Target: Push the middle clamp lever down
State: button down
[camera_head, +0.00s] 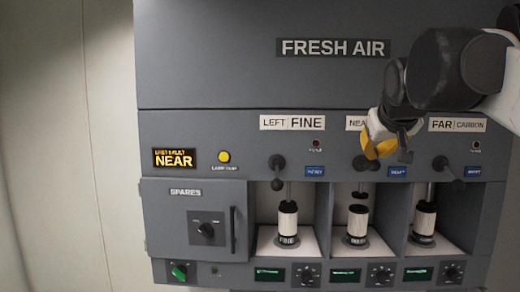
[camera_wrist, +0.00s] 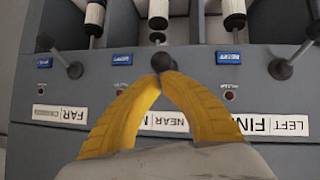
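The middle clamp lever is under the partly covered NEAR label (camera_head: 356,123), and its dark round knob (camera_head: 360,162) sticks out from the grey panel. In the wrist view, turned upside down, the knob (camera_wrist: 150,58) is right at the tips of my gripper (camera_wrist: 163,66). The two yellow fingers meet at their tips with nothing seen between them. In the head view my gripper (camera_head: 376,150) is just at the upper right of the knob. I cannot tell whether they touch. A white-and-black cartridge (camera_head: 357,226) stands in the bay below.
The left lever knob (camera_head: 277,162) and right lever knob (camera_head: 440,163) flank the middle one, with cartridges below them. Blue tags (camera_head: 315,171) sit near the levers. A SPARES door (camera_head: 192,225) and a lit NEAR display (camera_head: 174,158) are on the left.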

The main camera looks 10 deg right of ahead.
aim_at(377, 168)
jog(key=shift+s+f+t+b, duration=0.15)
jog(key=shift+f+t+b, duration=0.2)
jog(key=shift+b, duration=0.3)
jog(key=f+t+b, duration=0.1)
jog(key=b, duration=0.1)
jog(key=s+f+t+h+b, duration=0.1)
jog(key=f+t+b, duration=0.1)
jog(key=shift+a, duration=0.2)
jog(key=shift+f+b, duration=0.6)
jog(key=shift+f, duration=1)
jog(key=shift+r, duration=0.15)
